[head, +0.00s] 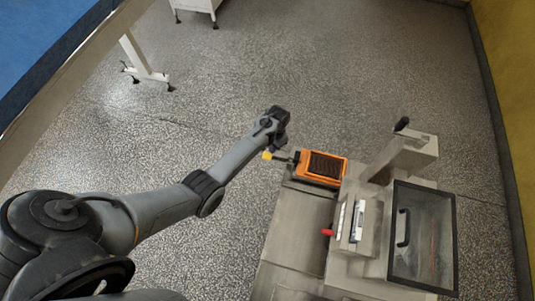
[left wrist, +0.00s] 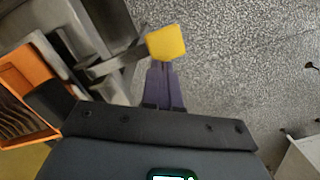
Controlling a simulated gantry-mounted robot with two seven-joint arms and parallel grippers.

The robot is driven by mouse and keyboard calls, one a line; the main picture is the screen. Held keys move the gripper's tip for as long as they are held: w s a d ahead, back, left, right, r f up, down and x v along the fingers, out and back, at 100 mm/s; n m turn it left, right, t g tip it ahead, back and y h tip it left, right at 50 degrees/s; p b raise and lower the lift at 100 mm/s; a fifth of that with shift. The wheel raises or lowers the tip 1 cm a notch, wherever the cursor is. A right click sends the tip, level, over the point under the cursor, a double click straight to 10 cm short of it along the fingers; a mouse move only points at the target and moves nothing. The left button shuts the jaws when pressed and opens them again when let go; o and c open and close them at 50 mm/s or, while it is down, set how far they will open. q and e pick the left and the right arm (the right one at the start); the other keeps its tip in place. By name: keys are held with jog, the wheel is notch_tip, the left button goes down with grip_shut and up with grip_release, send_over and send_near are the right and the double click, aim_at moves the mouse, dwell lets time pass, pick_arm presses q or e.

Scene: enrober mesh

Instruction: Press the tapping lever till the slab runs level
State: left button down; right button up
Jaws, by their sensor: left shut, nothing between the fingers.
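The tapping lever ends in a yellow pad (head: 267,155) on a short arm beside the orange frame (head: 333,181). The dark brown ridged slab (head: 326,166) lies in this frame; I cannot tell whether it is level. My left arm reaches in above the lever, its fingers mostly hidden in the head view. In the left wrist view the left gripper (left wrist: 164,68) is shut and empty, its fingertips at the lower edge of the yellow pad (left wrist: 166,42). I cannot tell whether they touch. The orange frame is at the left there. My right gripper is not in view.
A grey machine (head: 365,250) with a clear framed cover (head: 424,238), a black handle and a red knob (head: 327,232) stands right of and below the frame. A white stand (head: 140,60) is at the upper left. The speckled floor between is clear.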

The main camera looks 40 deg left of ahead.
pick_arm(q)
jog(key=shift+w+r, duration=0.2)
jog(key=shift+w, duration=0.35)
notch_tip(320, 180, up, 11)
jog(key=w, duration=0.1)
dwell(0.4)
jog(key=shift+f, duration=0.15)
dwell(0.3)
dwell(0.8)
jog(key=shift+w, duration=0.15)
